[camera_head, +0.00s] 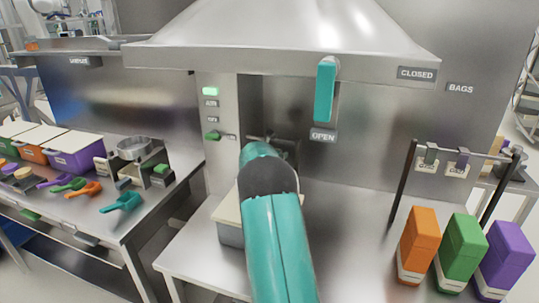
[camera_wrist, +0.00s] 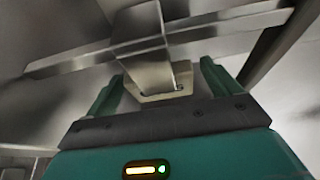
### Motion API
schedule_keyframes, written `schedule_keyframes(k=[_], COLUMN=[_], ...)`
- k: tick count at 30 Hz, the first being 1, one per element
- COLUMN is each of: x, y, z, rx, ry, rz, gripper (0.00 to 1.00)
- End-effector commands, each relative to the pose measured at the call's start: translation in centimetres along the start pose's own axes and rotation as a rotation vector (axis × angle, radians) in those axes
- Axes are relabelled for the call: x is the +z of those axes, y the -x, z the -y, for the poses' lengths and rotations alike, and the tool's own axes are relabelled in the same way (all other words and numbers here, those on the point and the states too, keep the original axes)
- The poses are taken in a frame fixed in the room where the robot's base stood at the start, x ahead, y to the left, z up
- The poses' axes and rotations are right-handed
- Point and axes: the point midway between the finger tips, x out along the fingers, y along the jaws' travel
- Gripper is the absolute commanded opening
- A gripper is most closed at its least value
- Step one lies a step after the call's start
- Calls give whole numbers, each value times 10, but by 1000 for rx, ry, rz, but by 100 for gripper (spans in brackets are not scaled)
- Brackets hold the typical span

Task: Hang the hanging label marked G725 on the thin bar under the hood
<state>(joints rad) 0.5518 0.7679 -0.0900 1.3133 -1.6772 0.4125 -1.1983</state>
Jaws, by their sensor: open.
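In the wrist view, my gripper (camera_wrist: 162,72) is open, with one teal finger on each side of a cream label (camera_wrist: 152,92). A wide grey clip (camera_wrist: 140,48) rises from the label and crosses in front of a thin metal bar (camera_wrist: 215,33). It looks hooked over the bar, but its far side is hidden. The marking on the label cannot be read. In the head view, my teal arm reaches under the hood (camera_head: 280,40) and hides most of the gripper and the label.
A rack bar at right holds two hanging labels (camera_head: 427,164) (camera_head: 458,168). Orange (camera_head: 420,238), green (camera_head: 460,245) and purple (camera_head: 506,250) boxes stand before it. A teal handle (camera_head: 325,92) hangs at the hood front. A side table (camera_head: 85,215) at left holds bins and scoops.

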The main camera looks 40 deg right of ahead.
Motion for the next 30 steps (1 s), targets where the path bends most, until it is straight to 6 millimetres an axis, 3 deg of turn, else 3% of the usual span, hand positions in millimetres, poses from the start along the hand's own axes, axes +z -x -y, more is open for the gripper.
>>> schedule_keyframes(k=[5,21,30], x=[2,2,0], y=[17,122,138], z=[-1,0,0], rx=[2,1,0], ry=[2,-1,0], rz=[2,2,0], gripper=[89,89,89])
